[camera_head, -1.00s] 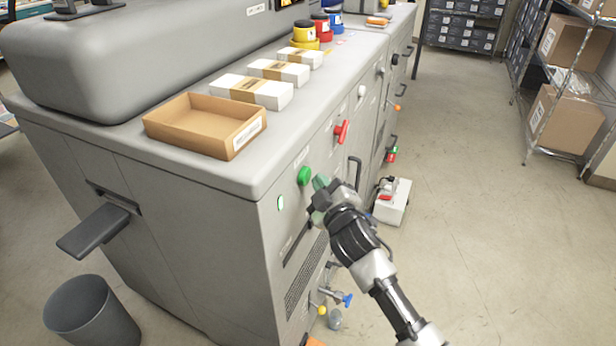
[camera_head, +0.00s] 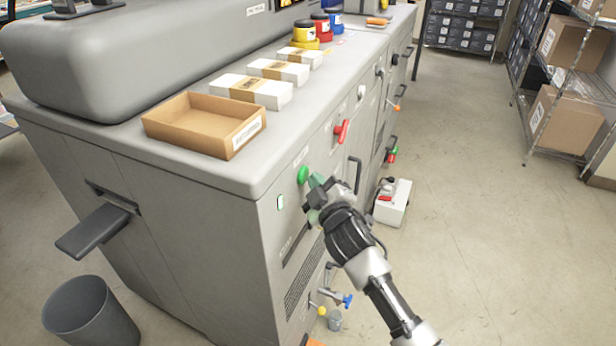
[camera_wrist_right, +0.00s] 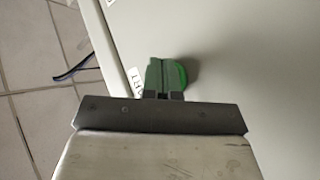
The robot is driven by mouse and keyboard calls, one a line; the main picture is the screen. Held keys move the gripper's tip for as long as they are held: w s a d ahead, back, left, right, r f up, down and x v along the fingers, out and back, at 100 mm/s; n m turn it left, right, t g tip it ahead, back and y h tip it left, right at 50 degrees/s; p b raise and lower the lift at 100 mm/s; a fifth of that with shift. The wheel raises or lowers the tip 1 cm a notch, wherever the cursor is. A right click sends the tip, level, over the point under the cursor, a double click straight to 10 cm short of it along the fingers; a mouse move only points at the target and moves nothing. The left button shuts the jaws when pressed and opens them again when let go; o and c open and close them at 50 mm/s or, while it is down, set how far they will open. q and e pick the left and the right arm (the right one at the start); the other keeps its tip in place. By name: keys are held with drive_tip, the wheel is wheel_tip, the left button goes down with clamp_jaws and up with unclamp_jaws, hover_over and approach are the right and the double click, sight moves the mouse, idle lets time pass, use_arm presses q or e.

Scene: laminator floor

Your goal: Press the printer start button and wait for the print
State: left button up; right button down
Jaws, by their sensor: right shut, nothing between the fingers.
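The round green start button (camera_head: 302,175) is on the upper front face of the grey printer (camera_head: 215,225). My right gripper (camera_head: 315,182) is shut and empty, its greenish fingertips just right of the button. In the right wrist view the shut fingers (camera_wrist_right: 160,76) overlap the left part of the green button (camera_wrist_right: 181,75). A label ending in "ART" (camera_wrist_right: 136,76) shows beside them. I cannot tell whether the fingertips touch the button. My left gripper is out of view.
A red handle (camera_head: 341,131) and a grey bar handle (camera_head: 355,174) stick out of the same face. A cardboard tray (camera_head: 205,126) and paper stacks (camera_head: 252,90) lie on top. A bin (camera_head: 90,312) stands at lower left.

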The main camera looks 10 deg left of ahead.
idle(0.4)
drive_tip(key=shift+s+d+p, duration=0.35)
drive_tip(key=shift+d+p, duration=0.3)
drive_tip(key=shift+d, duration=0.2)
drive_tip(key=shift+s+d+p, duration=0.25)
drive_tip(key=shift+d+p, duration=0.2)
drive_tip(key=shift+d, duration=0.35)
drive_tip(key=shift+s+d+p, duration=0.25)
drive_tip(key=shift+d+p, duration=0.2)
drive_tip(key=shift+d, duration=0.35)
drive_tip(key=shift+s+d+p, duration=0.25)
drive_tip(key=shift+d+p, duration=0.2)
drive_tip(key=shift+d, duration=0.35)
